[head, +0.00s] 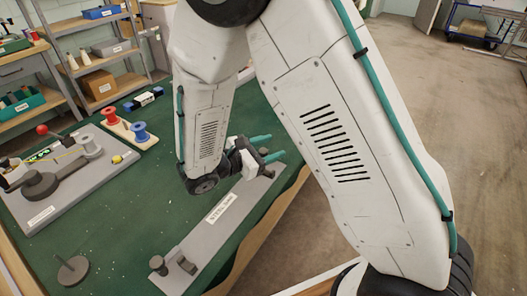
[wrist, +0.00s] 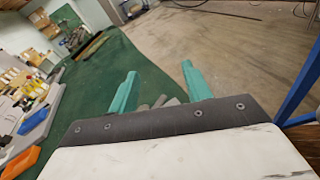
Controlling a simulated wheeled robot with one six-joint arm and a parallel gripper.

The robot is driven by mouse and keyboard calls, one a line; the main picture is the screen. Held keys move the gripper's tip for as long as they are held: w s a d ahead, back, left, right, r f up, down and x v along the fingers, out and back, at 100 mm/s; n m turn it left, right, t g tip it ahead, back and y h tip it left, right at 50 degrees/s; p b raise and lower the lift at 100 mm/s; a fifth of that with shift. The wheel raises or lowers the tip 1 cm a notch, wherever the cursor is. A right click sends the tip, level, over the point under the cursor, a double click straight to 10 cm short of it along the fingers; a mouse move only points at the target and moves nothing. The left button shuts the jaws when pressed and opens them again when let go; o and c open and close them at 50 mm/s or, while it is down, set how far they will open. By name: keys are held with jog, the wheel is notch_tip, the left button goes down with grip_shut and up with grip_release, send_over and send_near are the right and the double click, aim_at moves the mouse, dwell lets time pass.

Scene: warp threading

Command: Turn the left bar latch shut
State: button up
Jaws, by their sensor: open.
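A long grey plate (head: 214,218) with a white label lies along the green table's front edge. At its near-left end stand a round dark post (head: 158,265) and a grey block (head: 182,264); I cannot tell which piece is the left bar latch, or its position. My gripper (head: 268,147) is above the plate's far end, its teal fingers apart and pointing right. In the wrist view, the open gripper (wrist: 160,70) has nothing held between its fingertips. Small grey parts (wrist: 166,101) show low between the fingers, partly hidden by the gripper body. My arm hides part of the table.
A grey board (head: 62,195) with a red-knobbed lever and spools stands at the left. Red and blue spools (head: 125,128) sit behind it. A round grey weight-like base with a pin (head: 73,270) stands near the front left. Green table is clear between these and the plate.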

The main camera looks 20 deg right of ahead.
aim_at(264, 150)
jog(key=a+f+n+t, duration=0.1)
jog(key=f, duration=0.1)
jog(key=w+a+f+n+t, duration=0.1)
jog(key=a+f+n+t, duration=0.1)
jog(key=w+a+f+n+t, duration=0.1)
jog(key=a+f+n+t, duration=0.1)
jog(key=f, duration=0.1)
jog(key=shift+w+a, duration=0.2)
jog(key=shift+w, duration=0.05)
jog(key=shift+w+d+f+n+y, duration=0.1)
jog(key=shift+w+n+y, duration=0.1)
jog(key=shift+n+y, duration=0.1)
jog(key=x, duration=0.7)
jog(key=shift+w+d, duration=0.1)
jog(key=c, duration=1)
jog(key=shift+o, duration=0.2)
